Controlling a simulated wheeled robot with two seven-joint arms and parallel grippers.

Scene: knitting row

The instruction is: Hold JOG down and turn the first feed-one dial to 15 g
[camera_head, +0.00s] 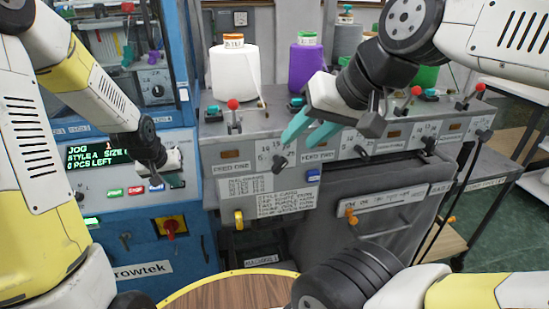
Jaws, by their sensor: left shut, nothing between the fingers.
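My left gripper (176,180) is shut and empty, low at the control panel of the blue machine, right beside the blue button (157,187). Whether it touches a button is hidden. The display (97,155) reads JOG, with a style line and a pieces-left line below. The first feed dial (280,161) is a black knob on the grey feed panel, with small numbers around it; its exact setting is too small to read.
Green (113,192) and red (135,190) buttons sit left of the blue one. White (234,70) and purple (305,65) yarn cones and red-knobbed levers (233,104) stand above the panel. More dials (429,145) follow to the right. A round wooden table (230,293) is in front.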

